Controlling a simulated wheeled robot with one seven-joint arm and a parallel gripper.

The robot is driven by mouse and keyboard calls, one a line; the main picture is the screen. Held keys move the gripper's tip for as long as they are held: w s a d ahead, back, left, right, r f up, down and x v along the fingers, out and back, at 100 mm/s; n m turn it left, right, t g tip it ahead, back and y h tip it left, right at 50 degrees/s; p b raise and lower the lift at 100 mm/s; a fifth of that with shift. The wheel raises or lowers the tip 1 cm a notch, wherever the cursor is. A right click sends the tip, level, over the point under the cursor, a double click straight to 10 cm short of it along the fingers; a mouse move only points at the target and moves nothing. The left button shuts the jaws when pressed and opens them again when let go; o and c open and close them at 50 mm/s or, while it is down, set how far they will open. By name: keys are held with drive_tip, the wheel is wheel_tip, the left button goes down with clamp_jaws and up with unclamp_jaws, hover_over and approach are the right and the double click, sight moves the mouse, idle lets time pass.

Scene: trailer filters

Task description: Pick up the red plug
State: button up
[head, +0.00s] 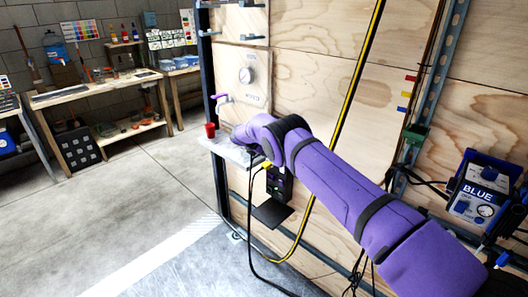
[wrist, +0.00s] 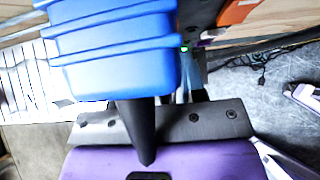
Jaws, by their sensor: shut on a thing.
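My gripper (wrist: 155,112) shows in the wrist view, with its purple body and dark bar at the bottom. It is shut on a blue ribbed piece (wrist: 115,52) that fills the upper middle of that view. The fingertips are largely hidden by it. In the head view my purple arm reaches to the small wall shelf and hides the gripper. A red cup-shaped piece (head: 210,130) stands at the shelf's left end. A small red piece (head: 410,78) sticks out of the wall at the right. I cannot tell whether either is the red plug.
A yellow-black cable (head: 358,85) hangs down the wall. A blue device (head: 484,190) is at the right. A workbench (head: 95,88) stands far left; the floor between is clear.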

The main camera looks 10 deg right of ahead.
drive_tip(key=s+a+r, duration=0.2)
drive_tip(key=a, duration=0.1)
drive_tip(key=s+a+r, duration=0.3)
drive_tip(key=a, duration=0.1)
drive_tip(key=s+a+r, duration=0.2)
drive_tip(key=a, duration=0.1)
drive_tip(key=shift+s+a+r, duration=0.25)
drive_tip(key=shift+a+r, duration=0.05)
drive_tip(key=shift+r, duration=0.05)
clamp_jaws()
drive_tip(key=shift+a, duration=0.15)
drive_tip(key=shift+s+a+f, duration=0.1)
drive_tip(key=shift+s+a, duration=0.5)
drive_tip(key=shift+a, duration=0.2)
drive_tip(key=shift+s+a+f, duration=0.1)
drive_tip(key=shift+s+a, duration=0.5)
drive_tip(key=shift+a, duration=0.15)
